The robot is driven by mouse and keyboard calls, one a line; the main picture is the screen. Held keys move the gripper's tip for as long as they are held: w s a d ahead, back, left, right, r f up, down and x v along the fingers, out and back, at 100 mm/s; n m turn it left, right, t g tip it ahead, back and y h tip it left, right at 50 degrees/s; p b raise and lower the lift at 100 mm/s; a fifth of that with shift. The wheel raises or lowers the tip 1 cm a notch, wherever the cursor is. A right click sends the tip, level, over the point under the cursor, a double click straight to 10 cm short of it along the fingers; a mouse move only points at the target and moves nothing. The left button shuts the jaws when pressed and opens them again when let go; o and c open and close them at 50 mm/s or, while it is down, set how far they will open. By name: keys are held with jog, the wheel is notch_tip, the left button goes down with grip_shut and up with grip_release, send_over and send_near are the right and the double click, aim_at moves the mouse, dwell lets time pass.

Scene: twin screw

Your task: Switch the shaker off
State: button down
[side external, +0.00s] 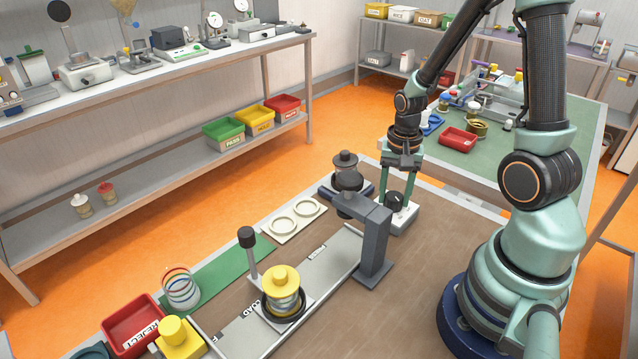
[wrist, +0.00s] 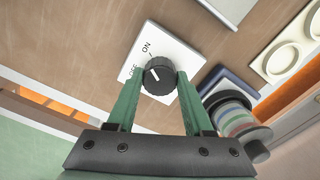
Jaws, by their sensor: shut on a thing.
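The shaker's switch is a white box with a round black knob (wrist: 159,75), marked ON and OFF in the wrist view. The knob's white pointer line slants toward the left; I cannot tell exactly which mark it points at. In the side view the white box (side external: 401,219) stands right of the grey post, with the knob (side external: 394,201) on top. My gripper (wrist: 160,82) reaches down with its two green fingers shut on the knob's sides; it also shows in the side view (side external: 396,199). A dark-topped jar with coloured bands (wrist: 236,117) sits beside the box.
A grey post with an arm (side external: 374,240) stands left of the switch. A white plate with two rings (side external: 294,219) lies further left. A yellow-capped jar (side external: 281,287) stands near a dark-headed post. A red REJECT tray (side external: 133,323) is at the front left.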

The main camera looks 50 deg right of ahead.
aim_at(395, 196)
jog(key=n, duration=0.5)
jog(key=shift+n, duration=0.4)
jog(key=n, duration=0.5)
jog(key=shift+n, duration=0.4)
jog(key=shift+c, duration=1.5)
grip_release()
notch_tip(395, 196, up, 12)
